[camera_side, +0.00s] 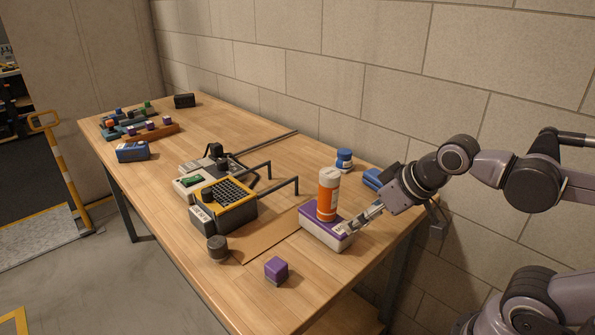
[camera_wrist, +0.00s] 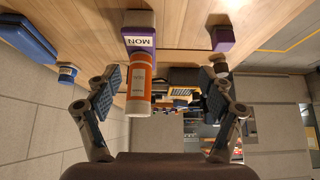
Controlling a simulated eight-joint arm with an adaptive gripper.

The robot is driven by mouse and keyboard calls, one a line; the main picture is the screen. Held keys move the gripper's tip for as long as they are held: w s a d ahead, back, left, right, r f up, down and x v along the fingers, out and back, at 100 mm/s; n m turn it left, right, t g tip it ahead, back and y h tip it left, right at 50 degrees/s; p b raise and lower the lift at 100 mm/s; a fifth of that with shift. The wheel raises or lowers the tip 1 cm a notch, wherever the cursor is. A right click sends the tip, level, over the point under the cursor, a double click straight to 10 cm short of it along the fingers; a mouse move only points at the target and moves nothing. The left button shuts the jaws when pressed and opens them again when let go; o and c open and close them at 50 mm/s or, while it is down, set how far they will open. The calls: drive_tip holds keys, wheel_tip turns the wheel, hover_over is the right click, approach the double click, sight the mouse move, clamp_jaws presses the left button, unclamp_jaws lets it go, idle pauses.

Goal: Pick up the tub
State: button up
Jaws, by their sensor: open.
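The tub (camera_side: 322,233), a white box with a purple lid, sits near the table's right end in the side view. An orange bottle with a white cap (camera_side: 327,195) stands on its lid. In the wrist view, which appears upside down, the tub (camera_wrist: 138,22) shows a "MON" label, with the bottle (camera_wrist: 140,80) below it, left of centre between the fingers. My gripper (camera_side: 362,215) is open beside the tub's right end. In the wrist view the fingers of my gripper (camera_wrist: 164,75) are spread wide with nothing held. Contact with the tub cannot be told.
A purple cube (camera_side: 276,268) and a dark round jar (camera_side: 217,248) lie near the front edge. A blue-capped bottle (camera_side: 344,159) and blue case (camera_side: 373,178) are behind. A black-and-yellow case (camera_side: 225,205) and hooked rods (camera_side: 285,187) stand left of the tub.

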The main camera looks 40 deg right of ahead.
drive_tip(key=w+d+r+n+g+h, duration=0.2)
drive_tip(key=w+d+r+n, duration=0.4)
drive_tip(key=w+r, duration=0.6)
drive_tip(key=n+g+h, duration=0.3)
drive_tip(key=n+g, duration=0.2)
drive_tip(key=n, duration=0.8)
hover_over(344, 151)
drive_tip(key=a, duration=0.4)
wheel_tip(344, 151, down, 8)
drive_tip(key=shift+a+f+x, duration=0.2)
drive_tip(key=shift+a+x, duration=0.2)
drive_tip(key=shift+x, duration=2.2)
drive_tip(key=shift+a+f+x, duration=0.15)
drive_tip(key=shift+a+x, duration=0.25)
drive_tip(key=shift+x, duration=2.2)
drive_tip(key=shift+a+f+x, duration=0.2)
drive_tip(key=shift+a+x, duration=0.2)
drive_tip(key=shift+x, duration=2.15)
drive_tip(key=shift+s, duration=0.25)
drive_tip(key=c, duration=1.3)
